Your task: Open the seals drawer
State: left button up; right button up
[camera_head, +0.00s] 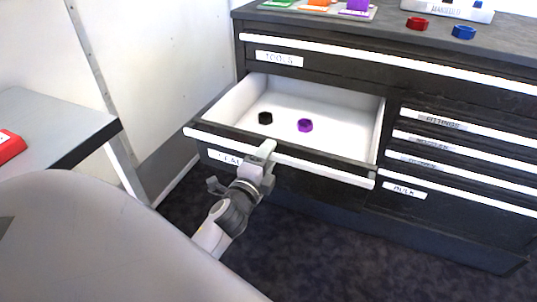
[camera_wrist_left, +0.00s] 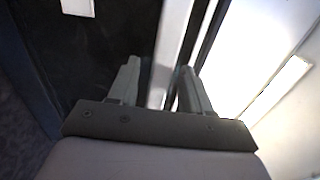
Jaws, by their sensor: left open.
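The seals drawer (camera_head: 338,110) is pulled out of the dark cabinet, and its white inside shows. Its label is partly hidden by my gripper. A black ring-like piece (camera_head: 265,118) and a purple one (camera_head: 305,125) lie in it. My left gripper (camera_head: 264,153) is at the drawer's white front handle (camera_head: 310,166), left of its middle. In the left wrist view my left gripper (camera_wrist_left: 160,88) is open, with the white handle bar (camera_wrist_left: 170,50) running between its two fingers. I cannot tell whether the fingers touch the bar. My right gripper is not in view.
The tools drawer (camera_head: 279,59) above is shut. Shut small drawers (camera_head: 450,140) are at the right. Red (camera_head: 417,23) and blue (camera_head: 464,32) pieces stand on the cabinet top. A grey table (camera_head: 60,115) is at the left. Dark floor lies below the drawer.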

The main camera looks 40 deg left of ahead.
pick_arm(q)
jog(key=v, duration=0.6)
jog(key=shift+s+d, duration=0.1)
dwell(0.5)
jog(key=s+d+f+n+g+h, duration=0.65)
jog(key=s+d+f+n, duration=0.55)
jog(key=f, duration=0.2)
notch_tip(320, 180, up, 15)
jog(key=s+n+p, duration=0.1)
jog(key=p, duration=1.7)
jog(key=shift+s+a+f+g, duration=0.2)
jog(key=shift+s+g, duration=0.15)
